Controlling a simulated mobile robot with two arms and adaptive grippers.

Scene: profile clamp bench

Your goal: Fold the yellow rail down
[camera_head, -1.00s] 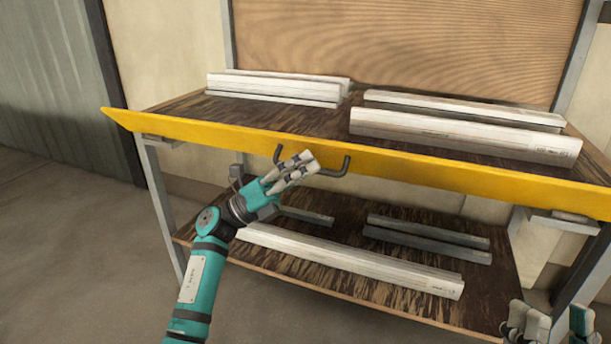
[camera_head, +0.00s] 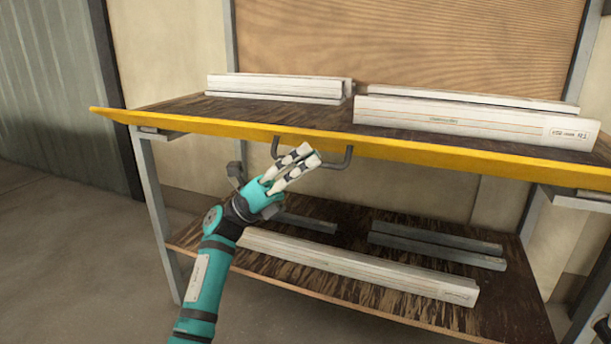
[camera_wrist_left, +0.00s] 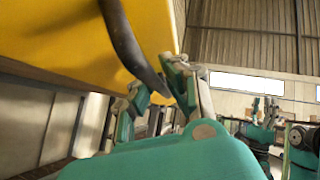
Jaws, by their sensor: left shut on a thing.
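The yellow rail (camera_head: 200,126) runs along the front edge of the upper shelf. A dark bar handle (camera_head: 348,158) hangs below it near the middle. My left gripper (camera_head: 306,157) is shut on the handle. In the left wrist view the handle (camera_wrist_left: 122,40) comes down between the fingers (camera_wrist_left: 165,90), close to the yellow rail's face (camera_wrist_left: 60,35). The exact contact is partly hidden. My right gripper is at most a sliver in the head view's lower right corner. In the left wrist view a teal gripper (camera_wrist_left: 262,115) shows, too small to read.
Long white profiles (camera_head: 470,119) lie on the upper shelf (camera_head: 180,106) behind the rail. A white profile (camera_head: 350,264) and grey ones (camera_head: 435,245) lie on the lower shelf (camera_head: 400,307). A shelf leg (camera_head: 158,215) stands left of my arm. Floor at the left is clear.

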